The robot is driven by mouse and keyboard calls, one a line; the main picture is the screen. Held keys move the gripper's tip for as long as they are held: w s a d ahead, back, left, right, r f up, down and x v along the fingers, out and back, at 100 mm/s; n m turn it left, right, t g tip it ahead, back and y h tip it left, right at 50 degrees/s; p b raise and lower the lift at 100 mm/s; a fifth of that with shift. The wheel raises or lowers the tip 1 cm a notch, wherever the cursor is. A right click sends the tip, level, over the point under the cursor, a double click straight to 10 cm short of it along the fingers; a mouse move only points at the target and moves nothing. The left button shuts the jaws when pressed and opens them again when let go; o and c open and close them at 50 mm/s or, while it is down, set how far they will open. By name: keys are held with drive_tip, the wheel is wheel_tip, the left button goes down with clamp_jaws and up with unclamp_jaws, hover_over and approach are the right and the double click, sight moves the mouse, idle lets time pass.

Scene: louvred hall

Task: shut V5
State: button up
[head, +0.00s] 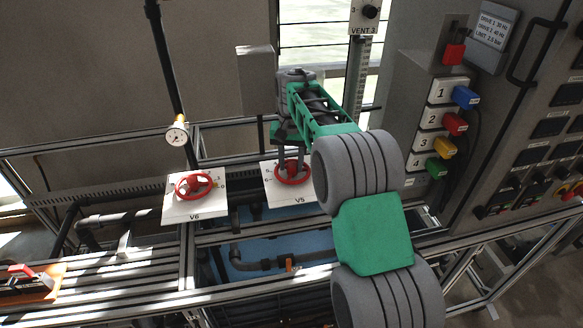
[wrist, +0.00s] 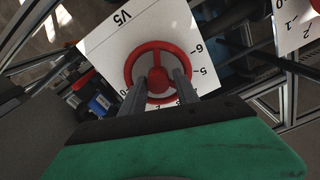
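The V5 valve is a red handwheel with a central hub on a white plate (head: 275,199) marked V5. The red V5 handwheel (head: 292,175) also shows in the wrist view (wrist: 158,46), with scale figures along the plate's right side. My gripper (head: 291,163) points down at this wheel. In the wrist view its two grey fingers (wrist: 160,78) stand apart, one on each side of the hub, with their tips over or within the ring. I cannot tell whether they touch the spokes. The near part of the ring is partly hidden behind the fingers.
To the left is a similar red V6 handwheel (head: 197,186) on its own white plate. A panel with numbered coloured switches (head: 447,118) is at the right. Metal frame rails (head: 240,230) run below the plates.

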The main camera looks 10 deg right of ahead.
sight(292, 165)
drive_tip(key=shift+r+p, duration=0.85)
drive_tip(key=shift+r, duration=1.55)
drive_tip(key=shift+d+r, duration=0.15)
drive_tip(key=shift+r, duration=0.15)
drive_tip(key=shift+r, duration=0.4)
wheel_tip(292, 165, up, 7)
drive_tip(key=shift+b, duration=0.35)
drive_tip(key=shift+c, duration=0.2)
